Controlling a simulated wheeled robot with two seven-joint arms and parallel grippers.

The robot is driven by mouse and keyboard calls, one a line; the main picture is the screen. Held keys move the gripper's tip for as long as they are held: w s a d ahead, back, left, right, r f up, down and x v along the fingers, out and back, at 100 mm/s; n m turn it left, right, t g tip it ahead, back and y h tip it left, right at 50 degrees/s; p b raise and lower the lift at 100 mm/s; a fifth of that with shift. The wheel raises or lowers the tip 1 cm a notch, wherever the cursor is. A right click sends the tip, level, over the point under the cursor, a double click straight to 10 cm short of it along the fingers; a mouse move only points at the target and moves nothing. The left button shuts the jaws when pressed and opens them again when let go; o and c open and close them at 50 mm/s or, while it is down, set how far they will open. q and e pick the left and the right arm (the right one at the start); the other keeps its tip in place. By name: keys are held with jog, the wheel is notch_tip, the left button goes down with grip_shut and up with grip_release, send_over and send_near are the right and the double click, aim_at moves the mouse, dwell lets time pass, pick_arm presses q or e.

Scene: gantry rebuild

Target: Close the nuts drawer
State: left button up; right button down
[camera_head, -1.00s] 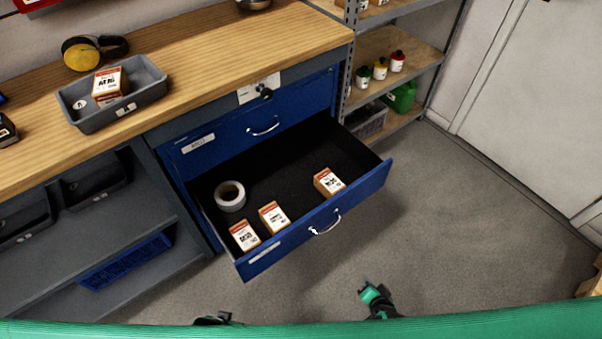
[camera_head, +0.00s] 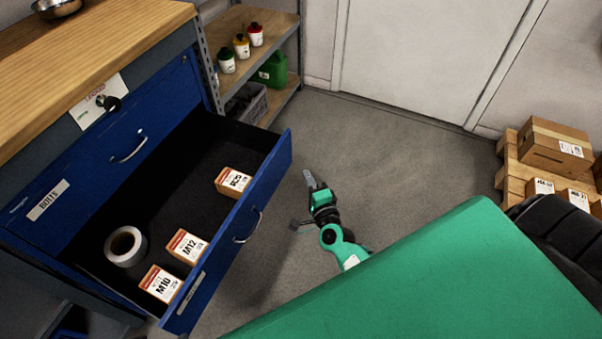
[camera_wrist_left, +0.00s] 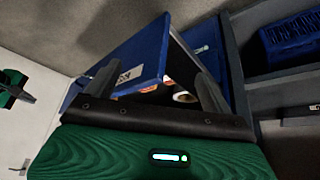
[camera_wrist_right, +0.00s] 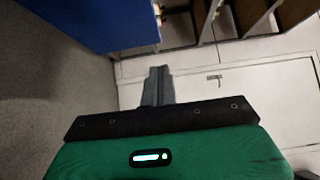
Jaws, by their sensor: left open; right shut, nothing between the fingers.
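The open drawer (camera_head: 228,245) is pulled far out below the shut drawer labelled BOLTS (camera_head: 100,172). Its own front label (camera_head: 190,293) is too small to read. Its bow handle (camera_head: 248,228) is on the outer face. Inside lie small boxes marked M10 (camera_head: 161,284) and M12 (camera_head: 187,246), another box (camera_head: 233,182) and a white tape roll (camera_head: 125,246). My right gripper (camera_head: 309,180) is shut and empty, right of the drawer front and apart from it. My left gripper (camera_wrist_left: 155,76) is open; in its wrist view the drawer front (camera_wrist_left: 130,55) shows beyond its fingers.
A wooden worktop (camera_head: 90,50) is above the drawers, with a key lock (camera_head: 108,102) below its edge. A shelf with bottles (camera_head: 241,46) stands behind. Cartons (camera_head: 555,147) are at the right. The floor (camera_head: 400,150) between is clear.

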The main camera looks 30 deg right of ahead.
send_near(281, 145)
jog(key=w+d, duration=0.2)
jog(key=d, duration=0.1)
jog(key=w, duration=0.1)
jog(key=w+a, duration=0.1)
jog(key=w, duration=0.1)
jog(key=shift+a+b, duration=0.25)
jog(key=shift+b, duration=0.05)
pick_arm(q)
jog(key=shift+w+d+f+t, duration=0.25)
jog(key=shift+w+d+t, duration=0.25)
jog(key=shift+w+d, duration=0.2)
pick_arm(e)
jog(key=shift+w+a, duration=0.35)
jog(key=shift+w, duration=0.05)
pick_arm(q)
jog(key=shift+s+h, duration=0.1)
jog(key=shift+h, duration=0.2)
